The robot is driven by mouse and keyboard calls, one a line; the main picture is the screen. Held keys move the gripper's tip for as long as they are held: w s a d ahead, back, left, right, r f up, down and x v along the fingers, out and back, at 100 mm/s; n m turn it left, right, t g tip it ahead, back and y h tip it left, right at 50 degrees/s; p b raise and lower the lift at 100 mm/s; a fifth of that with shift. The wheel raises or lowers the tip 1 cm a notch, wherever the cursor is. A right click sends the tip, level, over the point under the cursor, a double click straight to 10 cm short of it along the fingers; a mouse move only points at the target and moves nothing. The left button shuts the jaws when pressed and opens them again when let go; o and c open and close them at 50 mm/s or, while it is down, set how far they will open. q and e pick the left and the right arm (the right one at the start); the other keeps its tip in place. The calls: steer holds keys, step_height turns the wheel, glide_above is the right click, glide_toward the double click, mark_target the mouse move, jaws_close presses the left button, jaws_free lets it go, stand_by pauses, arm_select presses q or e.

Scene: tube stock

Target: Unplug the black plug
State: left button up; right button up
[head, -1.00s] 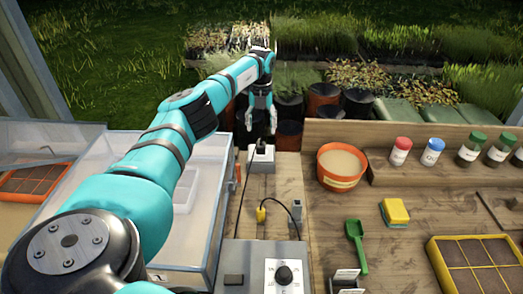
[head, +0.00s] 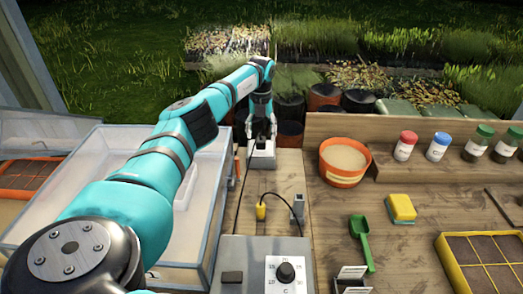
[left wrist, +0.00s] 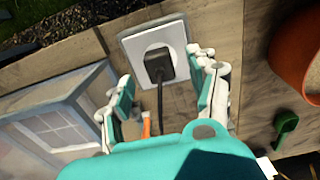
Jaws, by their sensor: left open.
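The black plug (left wrist: 158,64) sits in a white socket plate (left wrist: 136,46) at the back of the wooden bench, its cord running toward the controller box. In the head view the plug (head: 261,140) is partly covered by my gripper, with the socket (head: 262,160) below it. My left gripper (head: 261,138) is over the socket. In the left wrist view the open fingers of the left gripper (left wrist: 164,78) stand on either side of the plug and cord, apart from them. My right gripper is not in view.
A clear bin (head: 215,215) stands left of the socket. A terracotta pot (head: 344,180) is to its right. Bench around the socket is mostly clear.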

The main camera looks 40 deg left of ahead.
mark_target(261, 139)
arm_select(q)
steer(key=shift+f+b, duration=0.65)
steer(key=shift+f, duration=1.2)
steer(key=shift+p, duration=0.35)
jaws_close()
steer(key=shift+r, duration=0.15)
steer(key=shift+r+p, duration=2.7)
steer(key=shift+r, duration=0.2)
